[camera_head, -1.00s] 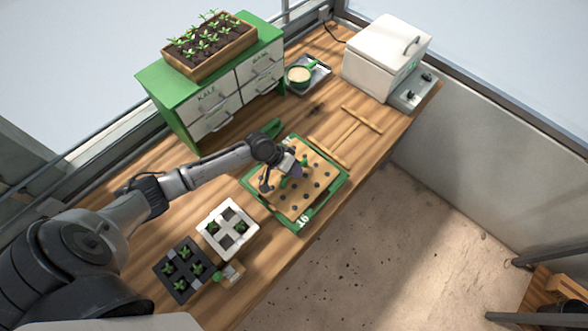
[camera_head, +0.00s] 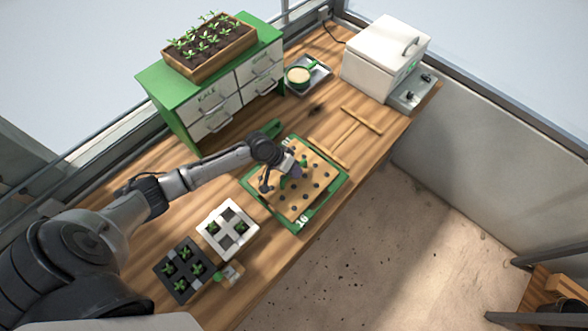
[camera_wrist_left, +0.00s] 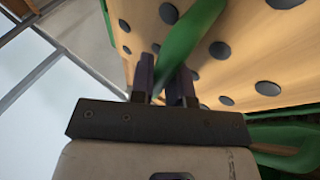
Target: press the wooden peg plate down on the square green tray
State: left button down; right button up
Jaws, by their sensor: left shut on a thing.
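The wooden peg plate (camera_head: 312,203) is a square pale board dotted with dark round pegs, with a green handle on top. It is over the square green tray (camera_head: 323,208), whose rim shows around it. From here I cannot tell whether the plate sits fully down or a little above. My left gripper (camera_head: 288,174) is shut on the plate's green handle, near the middle of the plate. In the left wrist view the fingers (camera_wrist_left: 163,78) close around the green handle (camera_wrist_left: 187,38), with the plate behind. My right gripper is not in view.
A white tray (camera_head: 224,211) and a black tray (camera_head: 183,268) with seedlings stand at lower left. A wooden T-shaped tool (camera_head: 361,119) lies behind the plate. A green drawer cabinet (camera_head: 158,88) and a white machine (camera_head: 378,53) stand at the back. The bench's front edge is close.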

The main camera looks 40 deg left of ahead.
pick_arm(q)
jog(key=shift+r+p, duration=2.3)
jog(key=shift+r, duration=0.35)
jog(key=shift+r+p, duration=1.8)
